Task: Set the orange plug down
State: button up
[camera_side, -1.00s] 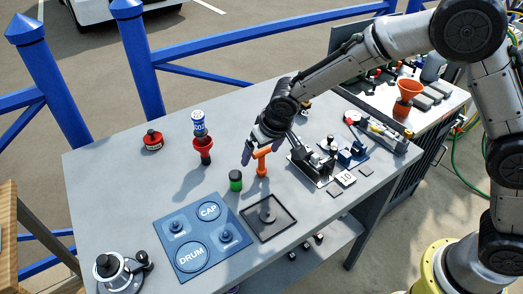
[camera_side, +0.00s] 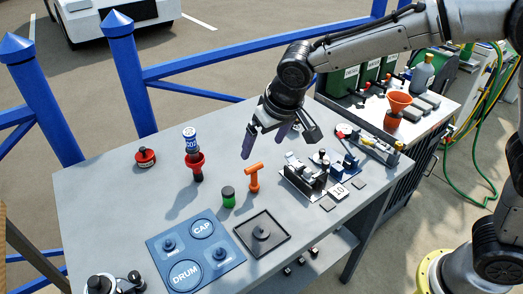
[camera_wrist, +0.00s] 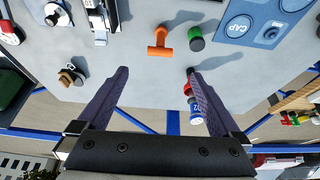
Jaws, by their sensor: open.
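The orange plug (camera_side: 254,177) stands on the grey table with its T-shaped handle upward, just right of a green-topped cylinder (camera_side: 228,197). It also shows in the wrist view (camera_wrist: 160,44), where it is clear of my fingers. My gripper (camera_side: 270,143) is open and empty, raised above the table behind and above the plug. In the wrist view its two purple fingers (camera_wrist: 160,92) are spread wide with nothing between their tips. Nothing touches the plug except the table.
A black tray (camera_side: 283,238) and a blue CAP/DRUM board (camera_side: 171,244) lie toward the front. A red funnel holder with a blue can (camera_side: 194,164) stands left. A metal fixture (camera_side: 300,182) stands right of the plug. A red round cap (camera_side: 145,157) sits at the far left.

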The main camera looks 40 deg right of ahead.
jog(key=s+d+r, duration=0.4)
jog(key=s+d, duration=0.2)
jog(key=s, duration=0.1)
jog(key=s+d+r, duration=0.3)
jog(key=s+d, duration=0.4)
jog(key=s+d+f+t, duration=0.1)
jog(key=s+d, duration=0.3)
jog(key=s, duration=0.9)
jog(key=shift+s+f, duration=0.4)
jog(key=shift+f, duration=0.3)
jog(key=shift+d, duration=0.1)
